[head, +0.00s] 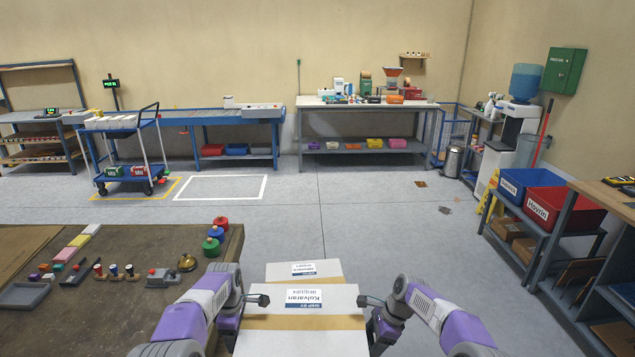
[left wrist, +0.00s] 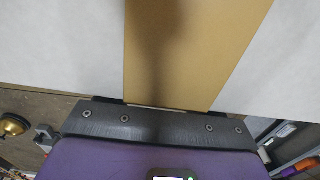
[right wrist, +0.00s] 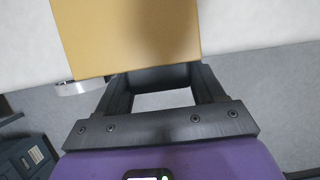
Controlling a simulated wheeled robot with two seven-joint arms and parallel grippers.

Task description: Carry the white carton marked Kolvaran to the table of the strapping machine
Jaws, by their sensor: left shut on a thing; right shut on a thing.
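The white carton marked Kolvaran (head: 330,298) is at the bottom middle of the head view, with brown tape and a blue-and-white label. My left gripper (head: 262,300) is shut on its left side and my right gripper (head: 364,300) on its right side. White sides with a brown tape band fill the upper part of the left wrist view (left wrist: 60,45) and right wrist view (right wrist: 255,28). A white surface with a smaller label (head: 303,268) shows just beyond; I cannot tell whether it is another carton.
A wooden table (head: 120,310) with buttons and small parts is close on the left. A shelf with a blue bin (head: 533,182) and a red bin (head: 562,208) is on the right. A blue cart (head: 128,172) stands at the far left. Open grey floor (head: 345,215) lies between.

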